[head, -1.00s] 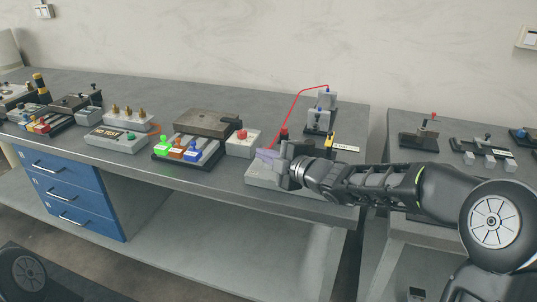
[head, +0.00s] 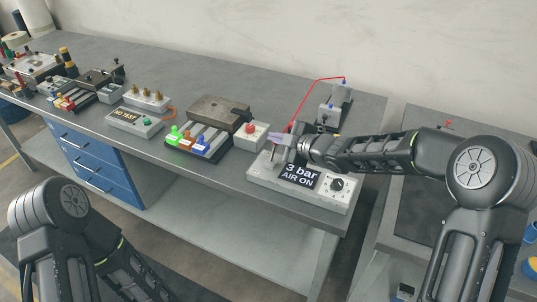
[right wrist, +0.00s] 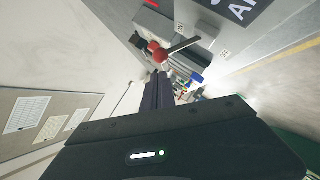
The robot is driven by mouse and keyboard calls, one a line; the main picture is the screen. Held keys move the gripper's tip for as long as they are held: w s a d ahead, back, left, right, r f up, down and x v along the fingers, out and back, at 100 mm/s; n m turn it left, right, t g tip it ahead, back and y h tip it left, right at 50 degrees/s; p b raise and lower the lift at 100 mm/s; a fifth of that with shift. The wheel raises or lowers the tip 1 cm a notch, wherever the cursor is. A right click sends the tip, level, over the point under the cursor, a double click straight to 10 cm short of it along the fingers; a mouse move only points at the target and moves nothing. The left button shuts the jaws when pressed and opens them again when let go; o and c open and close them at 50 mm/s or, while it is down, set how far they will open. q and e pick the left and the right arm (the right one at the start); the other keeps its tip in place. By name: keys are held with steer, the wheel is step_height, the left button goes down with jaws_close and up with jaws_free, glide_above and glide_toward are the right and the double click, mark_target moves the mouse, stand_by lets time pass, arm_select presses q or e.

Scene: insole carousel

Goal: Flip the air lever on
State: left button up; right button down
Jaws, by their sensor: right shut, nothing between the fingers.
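The air unit (head: 325,200) is a pale box at the front right of the bench. Its black display (head: 300,176) reads "3 bar AIR ON", and a round dial (head: 338,184) sits to its right. My right gripper (head: 275,138) is shut and empty at the unit's left end, and it partly hides that area. Contact cannot be told. My left gripper is out of view; only my left arm shows.
A red stop button box (head: 250,133) stands left of the gripper. A fixture with green, orange and blue parts (head: 200,142) and a "NO TEST" box (head: 133,121) lie further left. A red hose (head: 318,90) runs behind the gripper to a grey stand (head: 335,105).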

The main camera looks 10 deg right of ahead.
steer(key=shift+s+a+r, duration=0.1)
steer(key=shift+s+r, duration=0.1)
steer(key=shift+r, duration=0.05)
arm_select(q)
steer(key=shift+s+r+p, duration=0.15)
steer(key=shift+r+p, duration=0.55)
arm_select(e)
steer(key=shift+r, duration=0.65)
arm_select(q)
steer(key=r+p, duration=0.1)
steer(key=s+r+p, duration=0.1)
steer(key=p, duration=0.1)
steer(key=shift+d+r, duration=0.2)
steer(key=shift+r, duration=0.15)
arm_select(e)
steer(key=s+d+r, duration=0.4)
steer(key=s+r, duration=0.2)
steer(key=r, duration=0.2)
steer(key=shift+d+r, duration=0.2)
steer(key=shift+r, duration=0.15)
